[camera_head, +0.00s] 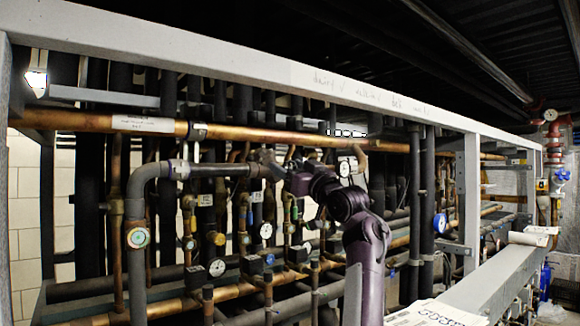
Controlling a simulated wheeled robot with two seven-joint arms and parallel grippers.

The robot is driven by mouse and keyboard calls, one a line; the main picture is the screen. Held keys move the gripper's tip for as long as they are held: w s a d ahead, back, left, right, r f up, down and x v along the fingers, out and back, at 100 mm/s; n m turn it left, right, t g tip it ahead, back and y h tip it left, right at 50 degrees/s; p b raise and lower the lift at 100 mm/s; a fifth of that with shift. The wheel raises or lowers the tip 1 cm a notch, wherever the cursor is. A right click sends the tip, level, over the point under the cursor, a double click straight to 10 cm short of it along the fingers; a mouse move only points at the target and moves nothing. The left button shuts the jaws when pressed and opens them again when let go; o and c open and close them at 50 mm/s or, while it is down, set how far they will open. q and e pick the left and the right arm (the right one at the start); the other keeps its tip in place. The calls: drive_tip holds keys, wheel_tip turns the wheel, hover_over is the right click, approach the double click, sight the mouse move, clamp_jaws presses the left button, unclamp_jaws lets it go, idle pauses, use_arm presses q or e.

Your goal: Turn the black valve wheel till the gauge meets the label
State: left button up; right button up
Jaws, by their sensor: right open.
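My right arm rises from the lower middle, and its dark gripper (268,163) reaches left among the pipes, in front of the rack. The gripper is small and dark against dark pipes; its jaws are open, and I see nothing held in them. I cannot pick out the black valve wheel for certain; it may be hidden by the gripper or lost among the dark fittings. A round white gauge (344,168) sits just right of the gripper. Other gauges are a green-rimmed one (138,237) and a white one (217,267). Their readings are too small to tell. My left gripper is out of view.
A long copper pipe (250,134) with a white label (142,124) crosses the rack above the gripper. A grey frame beam (240,62) runs overhead. Dense vertical pipes leave little room. A grey ledge (495,282) with papers (533,237) lies at the right.

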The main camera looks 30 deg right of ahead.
drive_tip(key=shift+w, duration=0.1)
drive_tip(key=c, duration=1)
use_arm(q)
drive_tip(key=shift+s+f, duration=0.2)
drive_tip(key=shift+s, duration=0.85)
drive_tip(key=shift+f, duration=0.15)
use_arm(e)
drive_tip(key=shift+f+m, duration=0.1)
drive_tip(key=shift+m, duration=0.2)
drive_tip(key=m+h+b, duration=0.2)
drive_tip(key=m, duration=0.1)
drive_tip(key=shift+a+m, duration=0.1)
drive_tip(key=shift+m, duration=0.2)
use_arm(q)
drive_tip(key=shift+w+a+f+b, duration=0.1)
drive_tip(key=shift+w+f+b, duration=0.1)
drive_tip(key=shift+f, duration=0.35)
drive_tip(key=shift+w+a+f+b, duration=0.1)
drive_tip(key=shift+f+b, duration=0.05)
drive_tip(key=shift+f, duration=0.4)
use_arm(e)
drive_tip(key=shift+m+h, duration=1.2)
drive_tip(key=shift+m, duration=1.2)
